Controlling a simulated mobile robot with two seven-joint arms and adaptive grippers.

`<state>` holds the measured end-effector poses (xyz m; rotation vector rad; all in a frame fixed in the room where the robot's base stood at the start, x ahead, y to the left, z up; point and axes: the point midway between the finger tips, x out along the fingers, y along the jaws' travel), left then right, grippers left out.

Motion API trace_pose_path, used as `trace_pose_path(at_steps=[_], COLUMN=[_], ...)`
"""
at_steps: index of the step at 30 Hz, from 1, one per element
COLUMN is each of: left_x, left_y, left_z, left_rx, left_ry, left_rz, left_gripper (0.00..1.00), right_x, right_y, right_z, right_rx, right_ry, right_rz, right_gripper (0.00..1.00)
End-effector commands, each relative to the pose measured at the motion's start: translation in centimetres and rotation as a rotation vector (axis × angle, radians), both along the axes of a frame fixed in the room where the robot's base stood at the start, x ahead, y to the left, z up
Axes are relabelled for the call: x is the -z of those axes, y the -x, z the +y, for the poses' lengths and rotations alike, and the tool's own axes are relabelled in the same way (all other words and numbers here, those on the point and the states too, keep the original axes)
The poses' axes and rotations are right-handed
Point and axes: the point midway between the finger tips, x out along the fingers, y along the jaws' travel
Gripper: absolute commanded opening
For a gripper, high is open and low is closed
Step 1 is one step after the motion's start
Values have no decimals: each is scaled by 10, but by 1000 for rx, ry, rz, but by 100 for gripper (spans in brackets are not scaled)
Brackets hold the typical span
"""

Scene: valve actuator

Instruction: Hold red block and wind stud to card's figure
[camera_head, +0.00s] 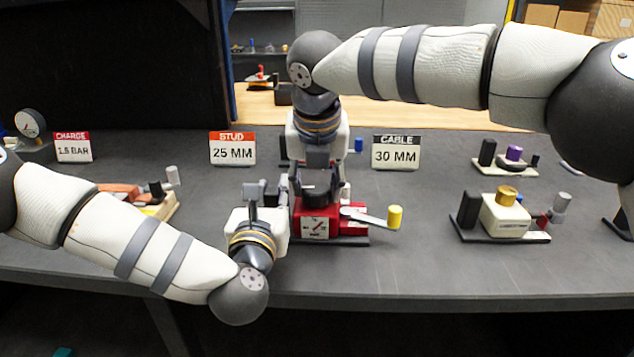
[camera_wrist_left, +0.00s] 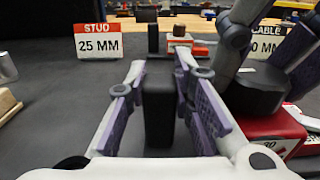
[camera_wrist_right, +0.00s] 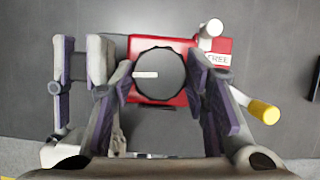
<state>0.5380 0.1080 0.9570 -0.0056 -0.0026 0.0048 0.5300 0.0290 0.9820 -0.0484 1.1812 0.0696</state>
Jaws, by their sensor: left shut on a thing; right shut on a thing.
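The red block (camera_head: 346,226) stands on a dark base, with a pale dial plate (camera_head: 318,228) on its front. The dial figures are too small to read. A round black knob with a white mark (camera_wrist_right: 160,74) sits on its top. My right gripper (camera_head: 318,192) comes from above, shut around the knob's sides. My left gripper (camera_head: 262,196) is left of the block, shut on an upright black post (camera_wrist_left: 158,105). The stud card (camera_head: 232,150) reads 25 MM. A lever with a yellow handle (camera_head: 395,217) sticks out to the block's right.
The cable card (camera_head: 395,154) reads 30 MM and the charge card (camera_head: 73,147) reads 1.5 BAR. A cream device with a gold knob (camera_head: 506,212) stands right, a purple-knobbed one (camera_head: 514,155) behind it. An orange device (camera_head: 122,192) is left. The front table is clear.

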Motion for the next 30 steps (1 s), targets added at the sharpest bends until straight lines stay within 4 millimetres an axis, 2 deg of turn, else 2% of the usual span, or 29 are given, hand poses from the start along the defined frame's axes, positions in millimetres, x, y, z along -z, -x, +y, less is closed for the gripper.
trace_pose_path(at_steps=[9,22,23,25,30], left_x=[2,3,3,3,3], left_y=[0,1,1,1,0], left_z=[2,2,2,2,1], left_rx=[-4,-5,-5,-4,-3], left_ry=[-5,-7,-7,-7,-4], left_rz=[7,10,10,10,8], left_gripper=[0,0,0,0,0], right_x=[-5,-6,-6,-6,-3], right_y=[-1,-1,-1,-1,-1], right_z=[0,0,0,0,0], right_rx=[79,86,86,86,85], right_ry=[-4,-4,-4,-4,-3], right_rz=[-10,-11,-12,-11,-6], right_gripper=[14,14,44,60,62])
